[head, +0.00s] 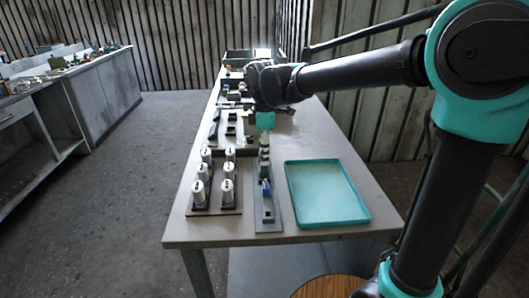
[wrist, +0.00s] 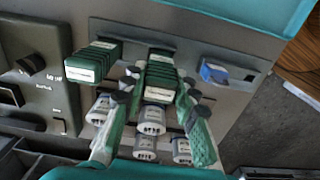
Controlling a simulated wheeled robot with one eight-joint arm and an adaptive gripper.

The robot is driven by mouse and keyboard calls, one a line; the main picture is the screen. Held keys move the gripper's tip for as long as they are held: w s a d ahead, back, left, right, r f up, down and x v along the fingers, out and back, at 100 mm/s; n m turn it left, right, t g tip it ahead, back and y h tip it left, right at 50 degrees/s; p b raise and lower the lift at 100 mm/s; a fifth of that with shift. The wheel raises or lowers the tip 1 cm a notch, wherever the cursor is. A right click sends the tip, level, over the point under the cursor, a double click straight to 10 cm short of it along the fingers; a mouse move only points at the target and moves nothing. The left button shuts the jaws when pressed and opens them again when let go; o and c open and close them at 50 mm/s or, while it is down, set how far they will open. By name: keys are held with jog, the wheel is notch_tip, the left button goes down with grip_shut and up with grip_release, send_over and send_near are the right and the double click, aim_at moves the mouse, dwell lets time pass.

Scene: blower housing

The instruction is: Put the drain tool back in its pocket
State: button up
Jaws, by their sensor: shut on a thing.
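My gripper (wrist: 156,97) is shut on a green ribbed block with a white label, which I take to be the drain tool (wrist: 161,76); the label is too small to read. The tool is between the two green fingers, over the grey pocket board (wrist: 250,88) in the wrist view. A similar green labelled block (wrist: 93,62) is to its left, and a blue piece (wrist: 214,72) sits in the board to its right. In the head view my gripper (head: 265,122) is above the far part of the board (head: 268,222). The middle pocket is partly hidden by the held tool.
White cylinders (wrist: 152,120) stand in a rack beside the board, beneath my fingers in the wrist view; they also show in the head view (head: 227,190). An empty teal tray (head: 326,193) lies right of the board. More parts crowd the table's far end.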

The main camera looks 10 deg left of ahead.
jog(key=shift+f, duration=0.35)
jog(key=o, duration=1)
notch_tip(320, 180, up, 12)
jog(key=shift+d, duration=0.1)
